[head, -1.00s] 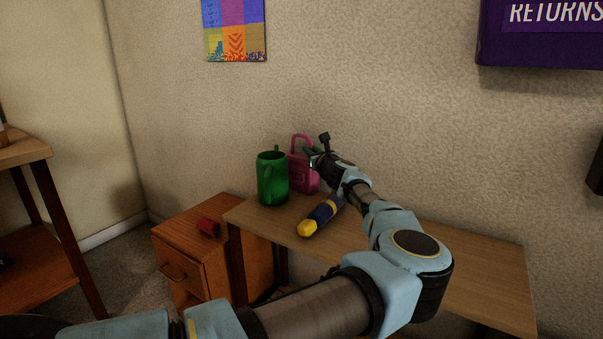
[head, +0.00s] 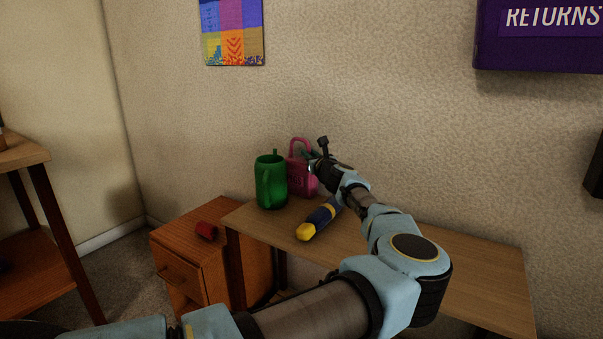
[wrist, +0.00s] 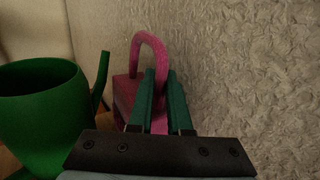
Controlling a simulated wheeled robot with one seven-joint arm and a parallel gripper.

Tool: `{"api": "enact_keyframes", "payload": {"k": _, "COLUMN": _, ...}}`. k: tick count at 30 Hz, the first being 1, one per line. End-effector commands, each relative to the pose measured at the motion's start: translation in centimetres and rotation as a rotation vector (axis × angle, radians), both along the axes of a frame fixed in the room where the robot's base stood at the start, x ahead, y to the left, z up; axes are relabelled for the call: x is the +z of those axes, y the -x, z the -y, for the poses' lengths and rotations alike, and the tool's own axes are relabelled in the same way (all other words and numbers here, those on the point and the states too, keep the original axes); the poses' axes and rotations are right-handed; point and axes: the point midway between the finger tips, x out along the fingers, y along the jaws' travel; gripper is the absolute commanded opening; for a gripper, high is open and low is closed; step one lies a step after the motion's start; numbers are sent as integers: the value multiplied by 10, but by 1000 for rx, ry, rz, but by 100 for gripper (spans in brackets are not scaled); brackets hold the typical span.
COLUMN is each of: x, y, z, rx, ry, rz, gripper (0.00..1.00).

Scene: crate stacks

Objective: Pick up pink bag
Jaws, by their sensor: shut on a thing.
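The pink bag (head: 302,178) stands upright at the back of the wooden table (head: 462,262), close to the wall, with its looped handle on top. My gripper (head: 312,157) reaches it from the right and partly covers it in the head view. In the wrist view, the teal fingers of my gripper (wrist: 160,98) are shut on the pink bag (wrist: 124,92), around its edge below the handle loop. The fingers and the gripper's black plate hide much of the bag there.
A green pitcher (head: 271,182) stands just left of the bag, close to my fingers in the wrist view (wrist: 42,110). A yellow and blue thing (head: 318,219) lies in front. A small red object (head: 206,230) lies on the wooden cabinet (head: 176,246). The wall is close behind.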

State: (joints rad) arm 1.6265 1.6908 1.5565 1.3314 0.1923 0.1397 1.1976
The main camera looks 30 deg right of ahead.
Motion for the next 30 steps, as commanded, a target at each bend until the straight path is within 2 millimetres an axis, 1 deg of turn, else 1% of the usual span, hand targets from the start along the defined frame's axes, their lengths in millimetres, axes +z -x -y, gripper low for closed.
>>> {"api": "enact_keyframes", "payload": {"k": 5, "x": 2, "y": 2, "z": 0, "rx": 0, "ry": 1, "rz": 0, "gripper": 0}}
{"api": "enact_keyframes", "payload": {"k": 11, "x": 15, "y": 14, "z": -2, "rx": 0, "ry": 3, "rz": 0, "gripper": 0}}
{"api": "enact_keyframes", "payload": {"k": 14, "x": 24, "y": 30, "z": -3, "rx": -3, "ry": 3, "rz": 1, "gripper": 0}}
{"api": "enact_keyframes", "payload": {"k": 21, "x": 48, "y": 75, "z": -11, "rx": -1, "ry": 1, "rz": 1, "gripper": 0}}
{"api": "enact_keyframes", "payload": {"k": 30, "x": 70, "y": 118, "z": -18, "rx": -1, "ry": 2, "rz": 0, "gripper": 0}}
